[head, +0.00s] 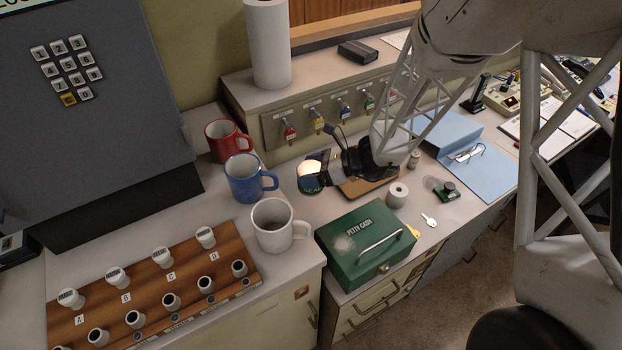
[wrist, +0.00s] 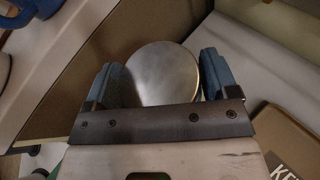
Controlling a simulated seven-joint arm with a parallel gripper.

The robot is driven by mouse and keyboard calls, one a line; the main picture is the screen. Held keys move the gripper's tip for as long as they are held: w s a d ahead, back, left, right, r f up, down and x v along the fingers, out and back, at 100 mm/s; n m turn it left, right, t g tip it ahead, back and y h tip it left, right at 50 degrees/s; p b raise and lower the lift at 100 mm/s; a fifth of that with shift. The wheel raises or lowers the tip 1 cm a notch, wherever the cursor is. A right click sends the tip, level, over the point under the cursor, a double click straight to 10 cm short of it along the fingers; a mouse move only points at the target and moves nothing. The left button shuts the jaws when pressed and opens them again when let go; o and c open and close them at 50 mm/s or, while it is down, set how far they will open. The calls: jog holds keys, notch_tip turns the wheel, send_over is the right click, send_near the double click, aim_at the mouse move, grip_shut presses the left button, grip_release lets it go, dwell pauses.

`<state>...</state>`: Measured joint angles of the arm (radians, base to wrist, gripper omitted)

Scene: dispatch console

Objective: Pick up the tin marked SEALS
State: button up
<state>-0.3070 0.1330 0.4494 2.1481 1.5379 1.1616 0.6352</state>
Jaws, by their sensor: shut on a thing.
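The tin (head: 311,177) is small and round, with a bright lid and a dark green side with part of a light marking showing; the whole word cannot be read. In the wrist view its round metal lid (wrist: 163,74) sits between the two blue finger pads. My gripper (head: 318,173) is shut on the tin, coming at it from the right in the head view. The fingers hide part of the tin's side. Whether it touches the counter cannot be told.
A green petty cash box (head: 345,262) stands in front of the tin. Red (head: 222,150), blue (head: 245,185) and white (head: 271,237) mugs stand to the left. A key panel (head: 330,112) rises behind. A brown board (head: 365,188) lies under my wrist.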

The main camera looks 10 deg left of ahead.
jog(key=shift+r, duration=0.95)
